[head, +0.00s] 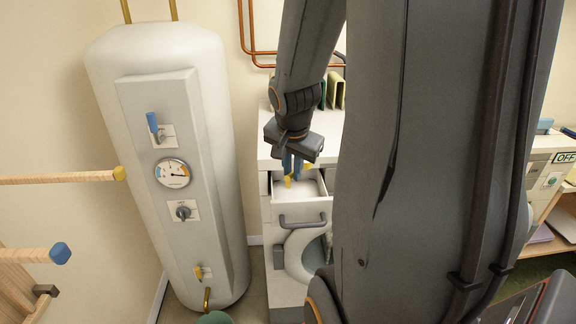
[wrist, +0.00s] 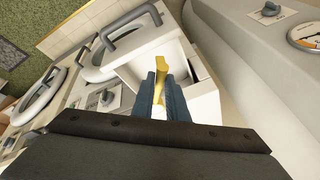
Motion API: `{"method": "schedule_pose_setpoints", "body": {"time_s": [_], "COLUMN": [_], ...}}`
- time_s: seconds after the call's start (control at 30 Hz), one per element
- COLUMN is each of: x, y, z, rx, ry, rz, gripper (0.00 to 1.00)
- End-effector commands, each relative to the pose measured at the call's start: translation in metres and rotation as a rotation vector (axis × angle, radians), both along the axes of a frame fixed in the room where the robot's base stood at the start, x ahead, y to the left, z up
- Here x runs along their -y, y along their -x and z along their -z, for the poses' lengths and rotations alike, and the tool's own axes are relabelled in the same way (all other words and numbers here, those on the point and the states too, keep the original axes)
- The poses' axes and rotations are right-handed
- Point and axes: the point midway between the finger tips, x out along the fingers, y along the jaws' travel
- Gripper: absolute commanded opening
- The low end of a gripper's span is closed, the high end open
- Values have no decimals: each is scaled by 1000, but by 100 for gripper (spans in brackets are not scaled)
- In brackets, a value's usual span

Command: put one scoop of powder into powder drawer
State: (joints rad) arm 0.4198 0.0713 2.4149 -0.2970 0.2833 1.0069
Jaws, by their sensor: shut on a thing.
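My gripper (head: 292,170) points down over an open white drawer (head: 312,208) in the head view. Its blue fingers are shut on a yellow scoop (head: 288,181), which also shows between the fingers in the wrist view (wrist: 160,78). The scoop is at the drawer's opening; whether it touches the drawer cannot be told. The drawer's front has a grey bar handle (head: 302,219), and the drawer also shows beyond the fingers in the wrist view (wrist: 140,70). The fingers hide part of the scoop and the drawer's inside. I cannot tell whether the scoop holds powder.
A white boiler (head: 215,180) with a gauge (head: 173,173) and levers stands close on the left. Below the drawer is a round white machine door (head: 296,255). Wooden rods (head: 65,178) reach in from the left. A white unit (head: 548,155) stands at the right.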

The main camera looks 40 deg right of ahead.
Motion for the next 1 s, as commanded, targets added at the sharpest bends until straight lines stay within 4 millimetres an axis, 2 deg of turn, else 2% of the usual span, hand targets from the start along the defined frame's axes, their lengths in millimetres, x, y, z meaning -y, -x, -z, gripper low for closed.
{"method": "schedule_pose_setpoints", "body": {"time_s": [0.33,0.63,1.0], "x": [-1,-4,-10], "y": [-1,-7,-17], "z": [2,12,35], "rx": [-2,-105,-438], "ry": [6,52,198], "rz": [-1,-14,-42], "gripper": [0,0,0]}}
